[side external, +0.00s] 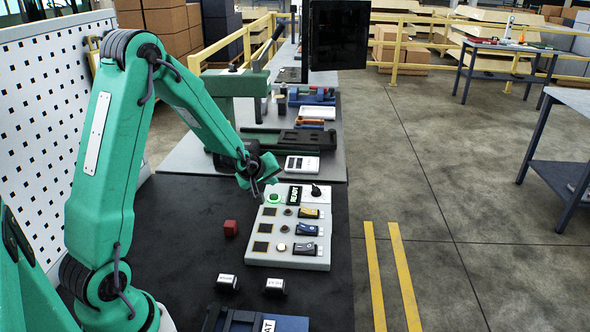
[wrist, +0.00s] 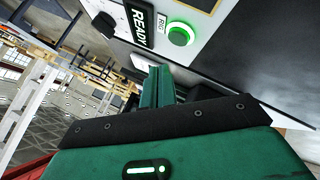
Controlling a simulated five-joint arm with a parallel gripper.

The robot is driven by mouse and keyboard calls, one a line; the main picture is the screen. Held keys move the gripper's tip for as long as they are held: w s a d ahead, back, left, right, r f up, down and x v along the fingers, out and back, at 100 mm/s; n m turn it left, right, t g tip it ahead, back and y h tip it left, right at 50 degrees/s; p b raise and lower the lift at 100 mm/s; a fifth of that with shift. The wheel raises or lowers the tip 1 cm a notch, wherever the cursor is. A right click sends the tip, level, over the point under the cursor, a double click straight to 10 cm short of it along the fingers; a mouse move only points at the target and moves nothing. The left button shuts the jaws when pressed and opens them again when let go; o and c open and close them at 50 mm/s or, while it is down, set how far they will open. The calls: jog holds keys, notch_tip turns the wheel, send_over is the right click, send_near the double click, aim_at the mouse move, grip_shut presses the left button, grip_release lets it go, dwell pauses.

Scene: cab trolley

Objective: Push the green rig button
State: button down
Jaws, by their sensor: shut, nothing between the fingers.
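The green rig button (side external: 273,198) is a round button with a lit green ring at the far left corner of a white control panel (side external: 262,256). In the wrist view the same button (wrist: 180,34) shows beside a "RIG" label and a black "READY" display (wrist: 144,24). My gripper (side external: 260,192) is shut and empty, just left of and close to the button. In the wrist view its fingers (wrist: 158,82) point toward the panel, below the button in the picture. I cannot tell whether the fingertips touch the panel; they look apart from the button.
The panel also carries a black knob (side external: 316,190), several rocker switches and small round buttons. A blue tray (side external: 255,320) is at the front.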

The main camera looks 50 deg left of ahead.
aim_at(272, 198)
notch_tip(272, 198, up, 4)
jog(key=shift+f, duration=0.1)
dwell(0.4)
